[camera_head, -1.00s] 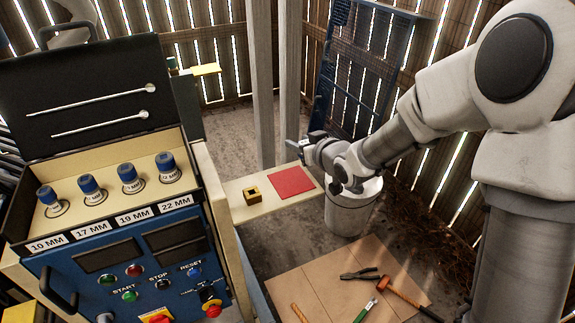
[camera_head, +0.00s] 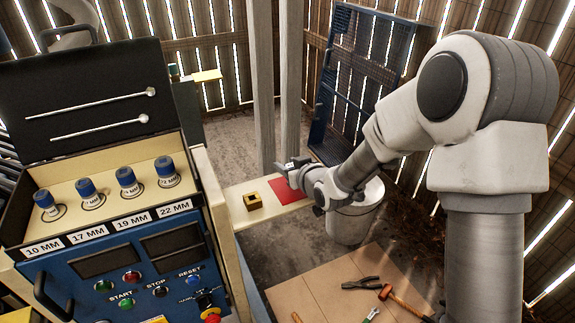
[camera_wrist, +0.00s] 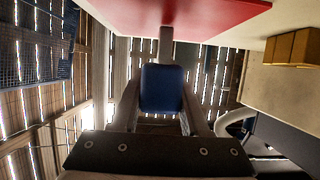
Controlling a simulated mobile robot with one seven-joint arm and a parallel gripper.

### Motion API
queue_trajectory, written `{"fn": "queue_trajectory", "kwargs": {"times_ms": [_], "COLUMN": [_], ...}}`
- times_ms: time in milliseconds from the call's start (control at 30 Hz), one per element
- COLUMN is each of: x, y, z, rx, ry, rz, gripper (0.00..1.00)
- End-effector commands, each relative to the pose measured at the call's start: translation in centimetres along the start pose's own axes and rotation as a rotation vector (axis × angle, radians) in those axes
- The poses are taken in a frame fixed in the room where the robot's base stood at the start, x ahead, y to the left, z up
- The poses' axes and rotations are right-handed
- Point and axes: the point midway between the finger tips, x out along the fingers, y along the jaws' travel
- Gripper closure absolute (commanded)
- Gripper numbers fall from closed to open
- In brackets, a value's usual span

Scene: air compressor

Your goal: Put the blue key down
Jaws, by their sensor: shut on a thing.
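My gripper (camera_head: 292,168) is over the red mat (camera_head: 283,192) on the pale shelf, near the mat's back edge. In the wrist view my gripper (camera_wrist: 162,95) is shut on the blue key (camera_wrist: 162,88), a blue block between the two fingers. A grey shank of the key points away from the gripper towards the red mat (camera_wrist: 195,12). I cannot tell whether the key touches the mat. In the head view the blue key is too small and covered to make out.
A small yellow-brown block with a dark hole (camera_head: 253,201) sits on the shelf left of the mat. The blue control panel (camera_head: 130,265) with several blue-topped sockets stands at left. A white bucket (camera_head: 350,222) stands below right. Tools lie on a board (camera_head: 320,285).

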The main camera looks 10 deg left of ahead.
Motion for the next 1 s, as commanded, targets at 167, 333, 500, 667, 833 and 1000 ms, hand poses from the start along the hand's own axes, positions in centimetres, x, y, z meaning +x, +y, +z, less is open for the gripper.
{"fn": "queue_trajectory", "kwargs": {"times_ms": [167, 333, 500, 667, 833, 1000], "x": [0.1, 0.1, 0.0, -0.4, -3.5, -7.2], "y": [0.0, 0.0, 0.0, 0.0, 0.1, 0.1], "z": [0.2, 0.2, 0.1, -0.3, -0.2, -0.3], "rx": [0.0, 0.0, 0.0, 0.0, 0.0, -0.001], "ry": [0.0, 0.0, 0.0, 0.0, -0.001, 0.0], "rz": [0.0, 0.0, 0.0, 0.0, 0.001, 0.002], "gripper": [0.36, 0.26, 0.26, 0.26, 0.26, 0.26]}}
